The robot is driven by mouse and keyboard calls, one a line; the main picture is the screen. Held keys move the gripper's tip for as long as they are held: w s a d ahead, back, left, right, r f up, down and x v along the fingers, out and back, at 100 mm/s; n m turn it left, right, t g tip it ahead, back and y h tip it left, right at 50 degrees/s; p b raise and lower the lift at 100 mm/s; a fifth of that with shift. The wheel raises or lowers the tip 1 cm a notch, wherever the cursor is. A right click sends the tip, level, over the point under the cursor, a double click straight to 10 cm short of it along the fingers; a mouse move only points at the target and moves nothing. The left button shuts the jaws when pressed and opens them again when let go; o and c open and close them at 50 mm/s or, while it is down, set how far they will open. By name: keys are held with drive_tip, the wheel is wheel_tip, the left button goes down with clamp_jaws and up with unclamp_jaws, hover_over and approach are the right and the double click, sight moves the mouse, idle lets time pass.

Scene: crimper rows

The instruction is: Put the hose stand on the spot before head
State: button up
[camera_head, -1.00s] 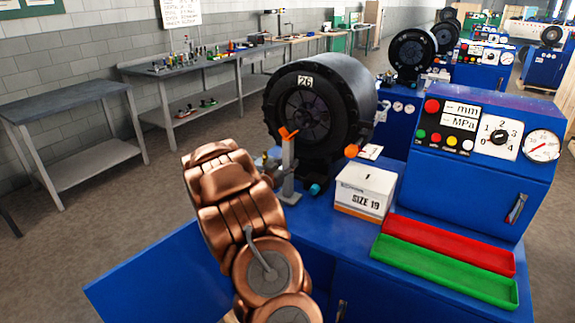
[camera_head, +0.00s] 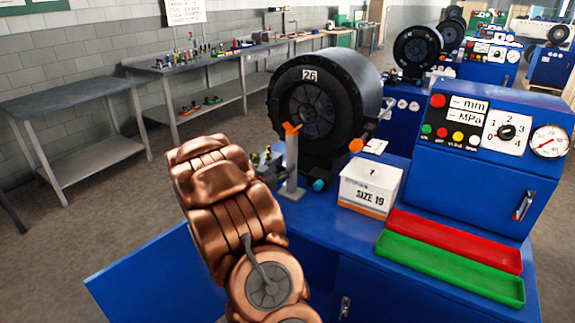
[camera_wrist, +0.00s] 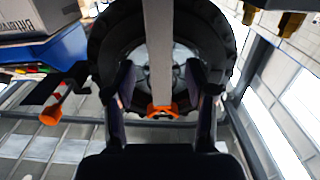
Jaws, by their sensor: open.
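The hose stand (camera_head: 292,165) is a grey upright post with an orange fork on top. It stands on the blue machine bench, in front and a little left of the black crimper head (camera_head: 311,108) marked 26. In the wrist view the stand's post (camera_wrist: 158,45) runs down from the top edge to its orange fork (camera_wrist: 163,111), with the head behind it. My gripper (camera_wrist: 161,75) is open, with the post showing between its two dark fingers; I see no contact. I cannot make out a marked spot before the head.
A white SIZE 19 box (camera_head: 370,187) stands right of the stand, beside a red tray (camera_head: 455,240) and a green tray (camera_head: 450,268). Small brass fittings (camera_head: 262,158) sit close left of the stand. The blue control cabinet (camera_head: 485,165) rises at the right.

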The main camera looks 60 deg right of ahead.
drive_tip(key=a+b, duration=0.1)
drive_tip(key=a, duration=0.5)
drive_tip(key=shift+s, duration=0.15)
